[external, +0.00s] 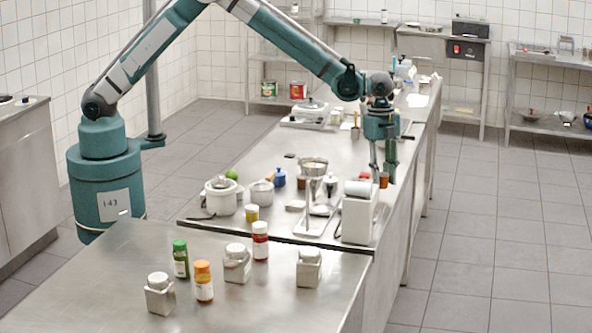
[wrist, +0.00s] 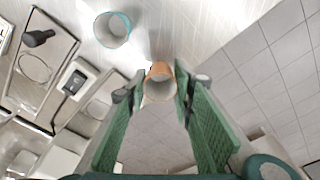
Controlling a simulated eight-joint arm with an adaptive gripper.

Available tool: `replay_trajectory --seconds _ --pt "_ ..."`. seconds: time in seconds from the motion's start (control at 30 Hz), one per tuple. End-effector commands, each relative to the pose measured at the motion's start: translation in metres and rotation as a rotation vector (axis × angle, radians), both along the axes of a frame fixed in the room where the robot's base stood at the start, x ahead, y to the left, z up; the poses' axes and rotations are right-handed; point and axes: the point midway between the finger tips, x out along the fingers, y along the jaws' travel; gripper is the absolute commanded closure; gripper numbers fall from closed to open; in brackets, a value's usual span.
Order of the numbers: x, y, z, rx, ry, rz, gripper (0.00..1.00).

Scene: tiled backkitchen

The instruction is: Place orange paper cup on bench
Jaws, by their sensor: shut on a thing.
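The orange paper cup (wrist: 158,82) is between the two green fingers of my gripper (wrist: 160,88) in the wrist view, with its open rim toward the camera. In the external view the orange cup (external: 384,180) shows small at the fingertips of my gripper (external: 383,172), which points down by the right edge of the steel bench (external: 345,150). My gripper is shut on the cup. I cannot tell whether the cup's base touches the bench.
A teal-rimmed cup (wrist: 113,29) stands apart from the orange cup in the wrist view. Tiled floor (external: 480,220) lies beyond the bench's right edge.

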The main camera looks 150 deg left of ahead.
Motion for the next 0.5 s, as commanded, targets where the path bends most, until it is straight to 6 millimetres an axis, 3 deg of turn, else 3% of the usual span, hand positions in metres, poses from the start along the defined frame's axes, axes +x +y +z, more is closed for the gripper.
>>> replay_trajectory --seconds 0.23,0.5 --pt "0.000 0.000 -0.025 0.000 0.000 0.000 0.88" --pt "0.000 0.000 -0.029 0.000 0.000 0.000 0.88"
